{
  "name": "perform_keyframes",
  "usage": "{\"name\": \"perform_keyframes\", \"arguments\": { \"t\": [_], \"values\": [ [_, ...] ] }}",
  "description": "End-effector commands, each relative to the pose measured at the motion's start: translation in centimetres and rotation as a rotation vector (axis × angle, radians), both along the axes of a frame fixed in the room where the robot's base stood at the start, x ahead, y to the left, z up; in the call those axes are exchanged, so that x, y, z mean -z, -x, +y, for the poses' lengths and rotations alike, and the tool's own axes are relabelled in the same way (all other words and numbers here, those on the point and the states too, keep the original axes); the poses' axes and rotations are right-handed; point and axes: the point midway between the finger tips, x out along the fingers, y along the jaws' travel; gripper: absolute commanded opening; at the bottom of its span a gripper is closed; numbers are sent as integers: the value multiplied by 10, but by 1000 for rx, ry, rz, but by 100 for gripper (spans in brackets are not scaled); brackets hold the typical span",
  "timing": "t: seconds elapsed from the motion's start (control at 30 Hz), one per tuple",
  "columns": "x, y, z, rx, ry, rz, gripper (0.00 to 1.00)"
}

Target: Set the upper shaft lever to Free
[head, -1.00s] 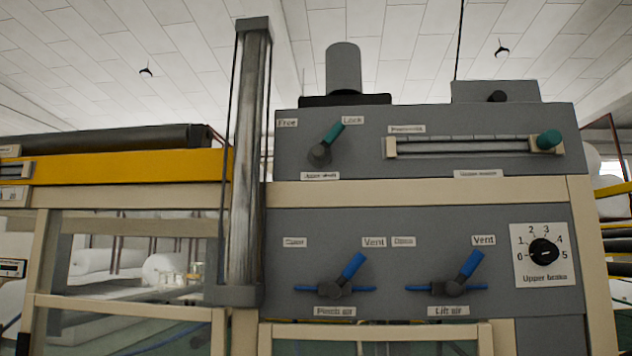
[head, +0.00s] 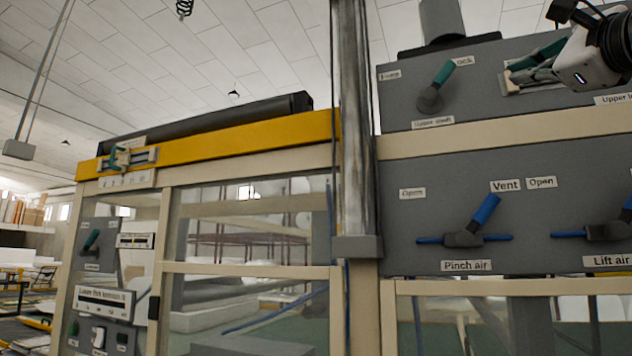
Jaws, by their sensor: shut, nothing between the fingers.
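The upper shaft lever (head: 443,74) is on the grey upper panel, with a dark round hub and a teal handle. The handle tilts up and right, towards the Lock label (head: 464,61). The Free label (head: 390,74) is at the upper left of the hub, small and blurred. The "Upper shaft" label (head: 433,123) is below it. My gripper (head: 516,77) comes in from the top right, in front of the upper slider rail. It is shut and empty, to the right of the lever and apart from it.
Blue-handled Pinch air (head: 485,211) and Lift air (head: 610,230) levers are on the lower panel. A vertical metal column (head: 352,130) stands just left of the panels. A yellow beam (head: 240,140) with a dark roller (head: 215,122) extends left.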

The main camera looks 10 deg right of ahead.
Motion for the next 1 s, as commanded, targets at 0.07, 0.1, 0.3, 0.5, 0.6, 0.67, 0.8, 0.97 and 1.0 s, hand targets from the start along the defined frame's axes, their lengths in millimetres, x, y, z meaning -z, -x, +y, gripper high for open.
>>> {"name": "perform_keyframes", "arguments": {
  "t": [0.07, 0.1, 0.3, 0.5, 0.6, 0.67, 0.8, 0.97, 1.0],
  "values": [
    [0, 0, 0, -1, 0, 1, 0],
    [0, 0, 0, 0, 1, 1, 0],
    [0, -3, 0, -1, 2, 4, 0],
    [-8, -26, -2, -2, 3, 7, 0],
    [-15, -43, -4, -2, 4, 7, 0],
    [-19, -54, -5, -2, 5, 8, 0],
    [-30, -80, -9, -1, 5, 7, 0],
    [-44, -100, -5, -3, 6, 5, 0],
    [-48, -103, -1, -3, 5, 4, 0]
  ]
}}
